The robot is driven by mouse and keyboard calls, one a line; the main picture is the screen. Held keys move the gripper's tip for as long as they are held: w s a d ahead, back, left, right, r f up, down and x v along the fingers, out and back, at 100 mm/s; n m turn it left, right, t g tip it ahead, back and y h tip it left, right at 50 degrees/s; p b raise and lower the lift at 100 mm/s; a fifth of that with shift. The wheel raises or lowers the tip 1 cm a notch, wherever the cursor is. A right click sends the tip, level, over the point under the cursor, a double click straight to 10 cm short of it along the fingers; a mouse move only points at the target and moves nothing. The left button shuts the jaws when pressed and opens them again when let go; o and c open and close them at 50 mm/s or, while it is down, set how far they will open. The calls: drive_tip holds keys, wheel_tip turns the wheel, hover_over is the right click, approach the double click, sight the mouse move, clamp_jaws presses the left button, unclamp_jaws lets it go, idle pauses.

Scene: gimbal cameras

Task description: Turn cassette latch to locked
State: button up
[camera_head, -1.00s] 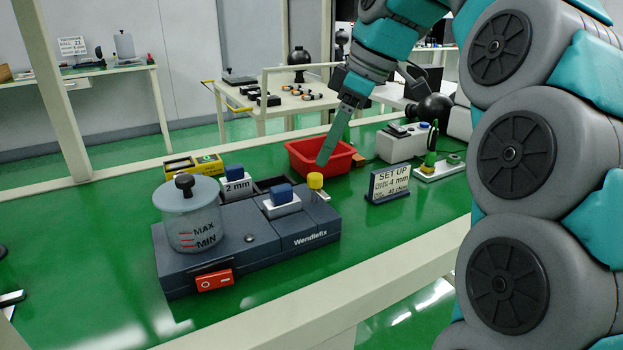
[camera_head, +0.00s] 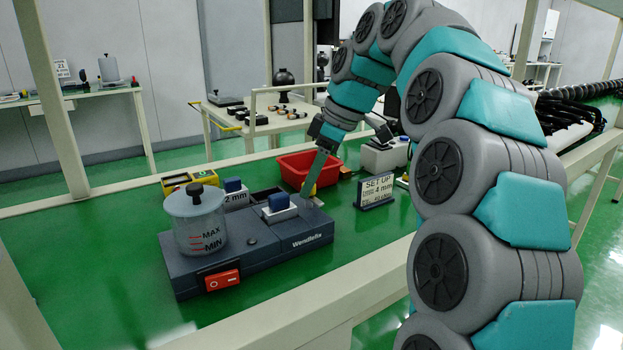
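The dark blue Wendlefix machine (camera_head: 270,248) stands on the green table, with a clear MAX/MIN jar (camera_head: 200,235) at its left end. A blue-topped white block (camera_head: 279,205) sits in its right part, and another blue-topped block labelled 2 mm (camera_head: 234,192) stands behind. My gripper (camera_head: 309,190) reaches down at the machine's right rear end, at the small yellow-topped knob or latch there. The knob is mostly hidden by my finger; I cannot tell whether they touch or how the latch is turned. The fingers appear edge-on, so their opening is unclear.
A red bin (camera_head: 293,165) stands right behind my gripper. A SET UP 4 mm sign (camera_head: 375,190) stands to the right. A red switch (camera_head: 222,280) is on the machine's front. A yellow-and-black box (camera_head: 176,183) lies behind the jar. The green table is clear at left.

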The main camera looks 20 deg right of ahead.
clamp_jaws()
drive_tip(key=shift+m, duration=0.3)
drive_tip(key=m+t+h+b, duration=0.1)
drive_tip(key=m, duration=0.3)
drive_tip(key=shift+s, duration=0.15)
drive_tip(key=m, duration=0.2)
drive_tip(key=m+t+h, duration=0.1)
drive_tip(key=m, duration=0.1)
drive_tip(key=shift+a+h, duration=0.1)
drive_tip(key=shift+h, duration=0.2)
drive_tip(key=m, duration=0.2)
drive_tip(key=m+h, duration=0.1)
drive_tip(key=m, duration=0.1)
drive_tip(key=shift+a+t+h, duration=0.15)
drive_tip(key=shift+t+h, duration=0.15)
drive_tip(key=m+h, duration=0.1)
drive_tip(key=m, duration=0.4)
drive_tip(key=shift+a+h+p, duration=0.15)
drive_tip(key=shift+h+p, duration=0.2)
drive_tip(key=shift+h, duration=0.05)
drive_tip(key=shift+m, duration=0.3)
